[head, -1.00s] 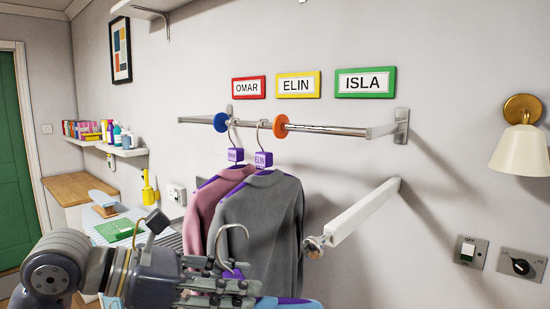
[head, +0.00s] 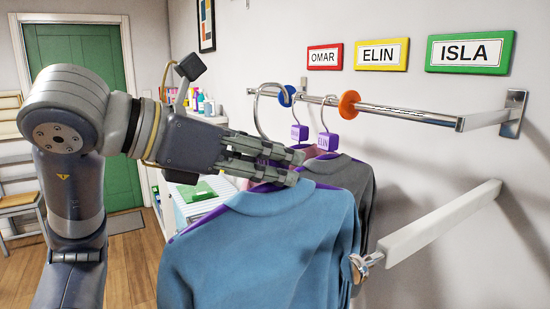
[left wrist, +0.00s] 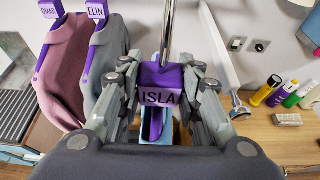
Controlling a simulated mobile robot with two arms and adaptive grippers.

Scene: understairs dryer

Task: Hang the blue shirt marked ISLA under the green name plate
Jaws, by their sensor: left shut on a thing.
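My left gripper (head: 296,168) is shut on the hanger of the blue shirt (head: 265,250), at the purple ISLA tag (left wrist: 158,97) in the left wrist view. The hanger's metal hook (head: 257,112) points up, and its tip looks near the rail's left part; I cannot tell if they touch. The shirt hangs below my fingers, in front of the grey shirt. The green ISLA name plate (head: 470,52) is on the wall at upper right. The rail (head: 415,113) below it is bare right of the orange disc (head: 349,104). My right gripper is out of view.
A white bar (head: 440,225) with a metal end juts from the wall below the rail. A green door (head: 85,110) stands behind at left.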

